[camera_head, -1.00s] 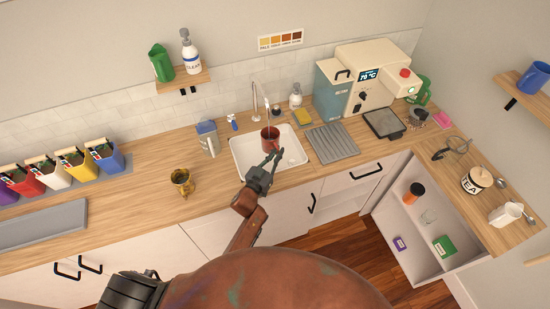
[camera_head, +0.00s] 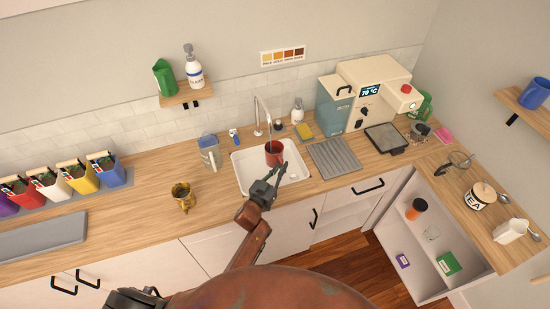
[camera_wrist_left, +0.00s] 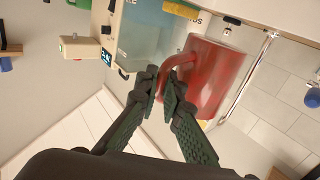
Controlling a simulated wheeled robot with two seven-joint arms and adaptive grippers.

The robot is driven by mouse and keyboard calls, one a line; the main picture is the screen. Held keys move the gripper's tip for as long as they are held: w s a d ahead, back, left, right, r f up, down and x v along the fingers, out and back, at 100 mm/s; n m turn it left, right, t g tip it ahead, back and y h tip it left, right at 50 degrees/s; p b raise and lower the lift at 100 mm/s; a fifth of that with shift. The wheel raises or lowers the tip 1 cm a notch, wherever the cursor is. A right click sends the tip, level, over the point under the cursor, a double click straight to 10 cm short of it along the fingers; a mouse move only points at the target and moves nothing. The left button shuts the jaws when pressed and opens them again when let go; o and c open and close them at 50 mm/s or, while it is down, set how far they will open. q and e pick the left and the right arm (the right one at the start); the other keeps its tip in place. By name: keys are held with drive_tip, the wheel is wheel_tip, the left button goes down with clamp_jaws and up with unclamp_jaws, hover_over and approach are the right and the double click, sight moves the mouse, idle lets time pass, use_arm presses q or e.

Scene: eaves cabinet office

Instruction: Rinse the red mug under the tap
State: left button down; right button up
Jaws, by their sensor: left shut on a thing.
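The red mug (camera_head: 274,154) is held over the sink (camera_head: 243,180), close under the end of the tap (camera_head: 257,116). My left gripper (camera_head: 281,170) is shut on the mug's handle. In the left wrist view the fingertips (camera_wrist_left: 166,92) pinch the handle, and the mug body (camera_wrist_left: 214,75) lies just beyond them, with the metal tap (camera_wrist_left: 250,76) behind it. I cannot tell whether water is running, or see what is inside the mug. My right gripper is not in view.
A ridged drain mat (camera_head: 334,158), a yellow sponge (camera_head: 304,131) and a soap bottle (camera_head: 297,110) lie right and behind. A lower cabinet (camera_head: 425,240) stands open at right.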

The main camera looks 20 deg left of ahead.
use_arm(q)
drive_tip(key=shift+d+r, duration=0.1)
drive_tip(key=shift+d, duration=0.3)
drive_tip(key=shift+a, duration=0.2)
drive_tip(key=shift+w+a, duration=0.1)
drive_tip(key=shift+a, duration=0.35)
drive_tip(key=shift+d, duration=0.1)
drive_tip(key=shift+d, duration=0.15)
drive_tip(key=shift+d+p, duration=0.3)
drive_tip(key=shift+d, duration=0.1)
drive_tip(key=shift+s, duration=0.25)
